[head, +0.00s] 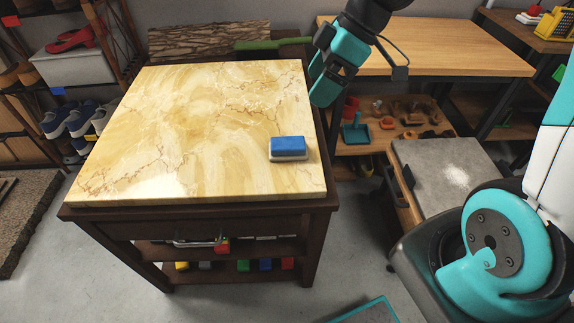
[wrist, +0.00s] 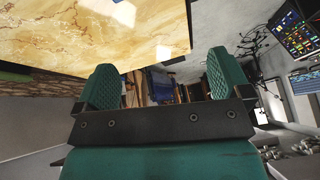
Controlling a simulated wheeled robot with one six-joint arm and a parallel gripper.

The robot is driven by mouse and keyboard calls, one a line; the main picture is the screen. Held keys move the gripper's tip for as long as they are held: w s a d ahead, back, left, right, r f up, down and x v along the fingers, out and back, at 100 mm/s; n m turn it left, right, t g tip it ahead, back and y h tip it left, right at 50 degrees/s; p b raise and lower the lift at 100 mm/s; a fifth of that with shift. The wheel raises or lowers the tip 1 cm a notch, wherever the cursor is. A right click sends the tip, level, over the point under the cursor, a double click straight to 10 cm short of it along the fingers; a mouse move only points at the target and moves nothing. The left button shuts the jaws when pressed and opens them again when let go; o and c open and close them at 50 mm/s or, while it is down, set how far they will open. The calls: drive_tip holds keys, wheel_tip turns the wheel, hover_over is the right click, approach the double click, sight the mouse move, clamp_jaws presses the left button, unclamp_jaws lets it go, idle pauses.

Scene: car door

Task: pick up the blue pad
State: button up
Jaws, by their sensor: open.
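The blue pad (head: 288,144) is a small block with a blue top and a pale lower layer. It lies near the right edge of the marble-topped table (head: 190,125) in the head view. My gripper (head: 318,97) hangs beside the table's right edge, above and behind the pad, apart from it. In the wrist view my gripper (wrist: 160,85) shows two green ridged fingers spread wide with nothing between them. The marble top (wrist: 80,35) fills the upper left there. I cannot make out the pad in the wrist view.
A green-handled tool (head: 272,44) and a bark-textured board (head: 195,40) lie at the table's far side. A wooden bench (head: 440,50) stands behind on the right. A grey-topped surface (head: 445,165) is at right. The marble around the pad is clear.

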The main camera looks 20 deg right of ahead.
drive_tip(key=n+b, duration=0.1)
drive_tip(key=b, duration=0.1)
approach(289, 142)
drive_tip(key=shift+n+t, duration=0.3)
drive_tip(key=shift+t, duration=0.1)
drive_tip(key=x, duration=0.2)
drive_tip(key=s+x, duration=0.1)
drive_tip(key=x, duration=0.1)
drive_tip(key=shift+f+b, duration=0.15)
drive_tip(key=shift+b, duration=0.15)
drive_tip(key=x, duration=0.6)
drive_tip(key=shift+w+a+f, duration=0.15)
drive_tip(key=shift+a, duration=0.05)
drive_tip(key=c, duration=1)
